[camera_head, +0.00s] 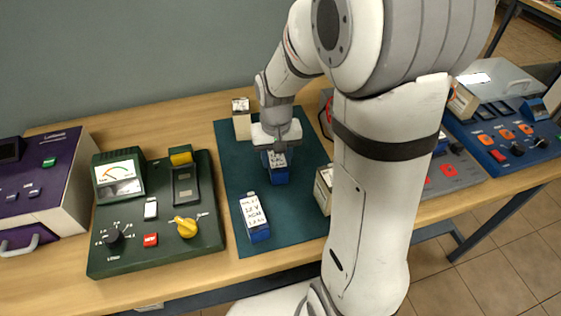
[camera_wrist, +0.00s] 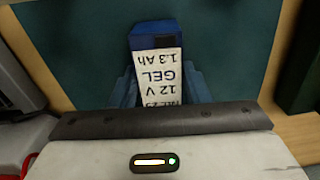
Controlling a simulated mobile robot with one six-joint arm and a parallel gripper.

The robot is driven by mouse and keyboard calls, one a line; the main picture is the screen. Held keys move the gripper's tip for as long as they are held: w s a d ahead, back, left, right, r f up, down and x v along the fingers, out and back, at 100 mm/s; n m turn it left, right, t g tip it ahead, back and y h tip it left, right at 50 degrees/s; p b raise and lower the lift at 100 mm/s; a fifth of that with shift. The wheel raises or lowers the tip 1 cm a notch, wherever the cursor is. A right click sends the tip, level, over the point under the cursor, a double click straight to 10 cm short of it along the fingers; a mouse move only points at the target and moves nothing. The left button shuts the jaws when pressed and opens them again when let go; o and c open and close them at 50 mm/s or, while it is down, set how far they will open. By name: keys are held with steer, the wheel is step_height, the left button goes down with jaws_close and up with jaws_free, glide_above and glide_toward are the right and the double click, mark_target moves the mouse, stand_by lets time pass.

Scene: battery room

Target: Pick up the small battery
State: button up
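A small blue battery (camera_head: 278,174) with a white label stands on the dark green mat (camera_head: 236,167), directly below my gripper (camera_head: 276,147). In the wrist view the battery (camera_wrist: 154,60) reads 12 V, GEL, 1.3 Ah. My gripper (camera_wrist: 160,92) has its bluish fingers down on either side of the battery, very close to its sides. Whether they press on it I cannot tell. The finger tips and the battery's lower part are partly hidden. A longer blue battery (camera_head: 254,217), labelled 12 V AGM, lies nearer the front of the mat.
A pale battery (camera_head: 241,121) stands at the mat's back edge, and another pale one (camera_head: 323,190) is at its right, partly behind my arm. A green tester (camera_head: 153,213) is left of the mat; a blue panel (camera_head: 505,131) is at the far right.

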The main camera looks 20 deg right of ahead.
jaws_close()
stand_by(0.3)
